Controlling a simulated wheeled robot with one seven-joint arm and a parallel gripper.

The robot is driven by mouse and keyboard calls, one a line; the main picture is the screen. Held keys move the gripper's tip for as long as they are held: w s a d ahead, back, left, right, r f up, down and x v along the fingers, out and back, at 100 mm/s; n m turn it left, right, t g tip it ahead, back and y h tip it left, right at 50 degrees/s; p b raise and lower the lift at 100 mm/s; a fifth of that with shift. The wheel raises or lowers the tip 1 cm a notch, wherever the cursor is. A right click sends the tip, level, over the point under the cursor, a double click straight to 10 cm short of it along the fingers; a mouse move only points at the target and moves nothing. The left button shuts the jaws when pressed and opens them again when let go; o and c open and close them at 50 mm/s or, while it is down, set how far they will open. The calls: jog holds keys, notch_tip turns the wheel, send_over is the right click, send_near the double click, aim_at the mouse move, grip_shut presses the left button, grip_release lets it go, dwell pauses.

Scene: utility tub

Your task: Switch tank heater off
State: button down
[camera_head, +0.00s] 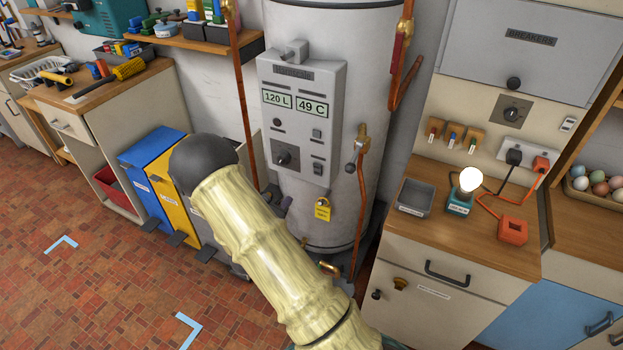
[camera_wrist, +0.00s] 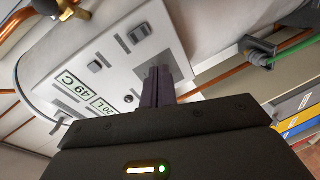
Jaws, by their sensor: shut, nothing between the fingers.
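The tank heater (camera_head: 345,205) is a tall white cylinder with a grey control panel (camera_head: 330,75). The switches also show in the wrist view, upper (camera_wrist: 95,65) and lower (camera_wrist: 140,32). My gripper (camera_wrist: 157,72) is shut and empty, its dark fingers in front of the dial plate, hiding most of the dial. Contact cannot be told.
Blue (camera_head: 145,165) and yellow (camera_head: 170,190) bins stand left. A counter (camera_head: 420,180) with a lit bulb (camera_head: 470,179) stands right. The tiled floor at left is clear.

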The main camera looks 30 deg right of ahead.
aim_at(316, 168)
jog(key=s+n+h, duration=0.1)
jog(key=s+n+t+h, duration=0.1)
jog(key=h, duration=0.1)
jog(key=shift+d+f, duration=0.1)
jog(key=shift+f, duration=0.1)
jog(key=shift+d, duration=0.1)
jog(key=p+x, duration=0.1)
jog(key=x, duration=0.3)
jog(key=p+x, duration=0.1)
jog(key=x, duration=0.7)
jog(key=shift+w+d+r+p, duration=0.15)
jog(key=shift+d+r+p, duration=0.2)
jog(key=shift+p, duration=0.05)
jog(key=shift+w+d, duration=0.35)
jog(key=shift+d, duration=0.05)
jog(key=shift+a, duration=0.1)
